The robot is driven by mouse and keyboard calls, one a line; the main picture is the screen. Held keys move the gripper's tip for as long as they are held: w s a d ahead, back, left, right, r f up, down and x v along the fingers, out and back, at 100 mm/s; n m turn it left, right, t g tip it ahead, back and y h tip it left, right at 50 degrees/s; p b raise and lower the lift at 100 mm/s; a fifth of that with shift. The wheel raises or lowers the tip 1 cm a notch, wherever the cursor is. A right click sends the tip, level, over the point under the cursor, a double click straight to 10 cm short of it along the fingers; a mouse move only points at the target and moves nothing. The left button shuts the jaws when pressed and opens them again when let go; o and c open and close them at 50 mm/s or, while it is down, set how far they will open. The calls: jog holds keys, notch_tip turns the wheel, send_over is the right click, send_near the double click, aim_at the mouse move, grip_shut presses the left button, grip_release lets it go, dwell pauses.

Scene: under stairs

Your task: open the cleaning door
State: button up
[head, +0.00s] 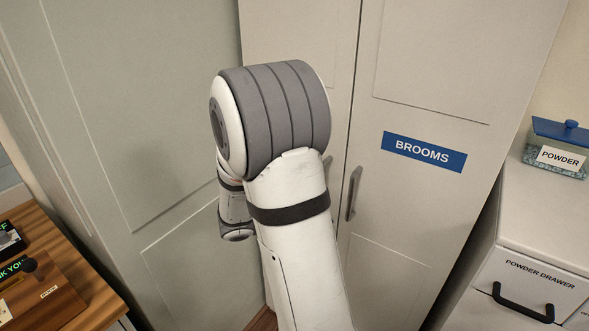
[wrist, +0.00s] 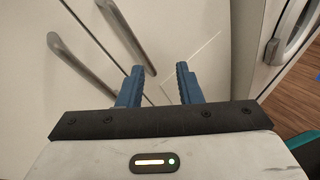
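A tall pale cabinet has two doors meeting at a seam. The right door (head: 405,205) bears a blue BROOMS label (head: 423,152) and a grey bar handle (head: 353,193). The left door (head: 290,30) is mostly behind my arm in the head view. I see no cleaning label. The wrist view shows two bar handles, one (wrist: 82,65) left of the seam and one (wrist: 126,37) right of it. Both doors look shut. My gripper (wrist: 160,69) is open, its blue fingers pointing at the door. The right-hand handle's lower end is close to the left fingertip; contact is unclear.
A grey-green panelled surface (head: 110,110) stands on the left. A wooden table (head: 85,285) is at the lower left. A white unit (head: 550,225) with a black-handled powder drawer and a powder box (head: 558,150) stands on the right. Wood floor (wrist: 300,95) shows in the wrist view.

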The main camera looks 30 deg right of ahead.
jog(key=w+d+f+n+t+h+p, duration=0.1)
jog(key=w+d+n+t+h+p, duration=0.15)
jog(key=w+n+t, duration=0.4)
jog(key=w+d+p, duration=0.1)
jog(key=w+d, duration=0.2)
jog(key=d, duration=0.3)
jog(key=shift+w+d+n+g+h, duration=0.35)
jog(key=shift+w+n, duration=0.05)
jog(key=shift+n, duration=0.05)
jog(key=shift+f, duration=0.1)
jog(key=shift+c, duration=0.2)
jog(key=c, duration=0.6)
grip_shut()
jog(key=shift+s+f, duration=0.1)
jog(key=shift+f, duration=0.05)
